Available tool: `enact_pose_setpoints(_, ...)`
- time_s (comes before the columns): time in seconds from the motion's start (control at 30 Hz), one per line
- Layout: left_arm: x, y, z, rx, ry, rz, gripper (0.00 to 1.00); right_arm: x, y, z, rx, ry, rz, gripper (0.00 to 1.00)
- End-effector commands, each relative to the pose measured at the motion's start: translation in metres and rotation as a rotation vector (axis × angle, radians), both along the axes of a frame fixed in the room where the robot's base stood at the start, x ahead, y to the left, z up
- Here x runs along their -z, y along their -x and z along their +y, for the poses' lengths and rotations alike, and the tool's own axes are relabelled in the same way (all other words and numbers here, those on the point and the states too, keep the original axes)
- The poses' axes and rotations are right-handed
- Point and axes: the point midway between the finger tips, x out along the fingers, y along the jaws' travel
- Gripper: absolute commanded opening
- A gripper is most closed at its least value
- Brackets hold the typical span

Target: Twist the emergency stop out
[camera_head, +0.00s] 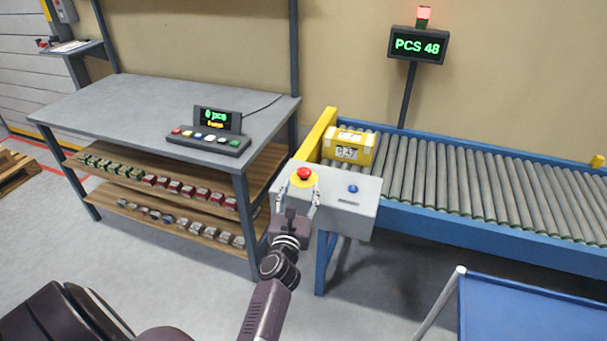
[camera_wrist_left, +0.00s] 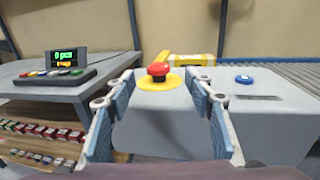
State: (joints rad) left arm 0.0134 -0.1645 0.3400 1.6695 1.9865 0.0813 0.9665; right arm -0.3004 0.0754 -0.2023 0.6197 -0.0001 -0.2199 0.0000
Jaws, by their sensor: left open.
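The red emergency stop (camera_head: 304,173) sits on a yellow disc on top of a grey control box (camera_head: 350,209) at the conveyor's near left end. It also shows in the left wrist view (camera_wrist_left: 159,70), straight ahead between the fingers. My left gripper (camera_head: 298,200) is open, with its fingers just on the near side of the button. In the left wrist view, my left gripper (camera_wrist_left: 166,95) has its two blue-padded fingers wide apart, with nothing between the pads. A blue button (camera_head: 352,188) is on the same box, to the right of the emergency stop. My right gripper is not in view.
A roller conveyor (camera_head: 440,225) with a yellow box (camera_head: 347,147) runs right behind the control box. A grey workbench (camera_head: 130,100) with a button panel (camera_head: 208,140) and stocked shelves stands left. A sign (camera_head: 417,46) reads PCS 48 under a lit red lamp. A blue cart (camera_head: 530,308) is front right.

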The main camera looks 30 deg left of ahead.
Motion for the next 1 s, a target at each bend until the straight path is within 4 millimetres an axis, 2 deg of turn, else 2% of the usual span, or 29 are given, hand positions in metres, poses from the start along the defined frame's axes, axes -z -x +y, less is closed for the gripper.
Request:
enact_pose_setpoints(0.17,0.004,-0.014,0.01,-0.015,0.035,-0.003,0.49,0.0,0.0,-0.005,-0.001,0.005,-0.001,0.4)
enact_pose_setpoints(0.4,0.003,-0.048,0.026,-0.014,0.032,-0.003,0.49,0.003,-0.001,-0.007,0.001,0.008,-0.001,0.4)
enact_pose_setpoints(0.6,0.003,-0.066,0.034,-0.013,0.031,-0.002,0.49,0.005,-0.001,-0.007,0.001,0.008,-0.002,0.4)
enact_pose_setpoints(0.93,0.003,-0.07,0.036,-0.012,0.029,-0.001,0.49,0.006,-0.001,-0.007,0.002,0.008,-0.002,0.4)
enact_pose_setpoints(1.0,0.003,-0.07,0.036,-0.012,0.028,-0.001,0.43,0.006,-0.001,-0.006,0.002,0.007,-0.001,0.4)
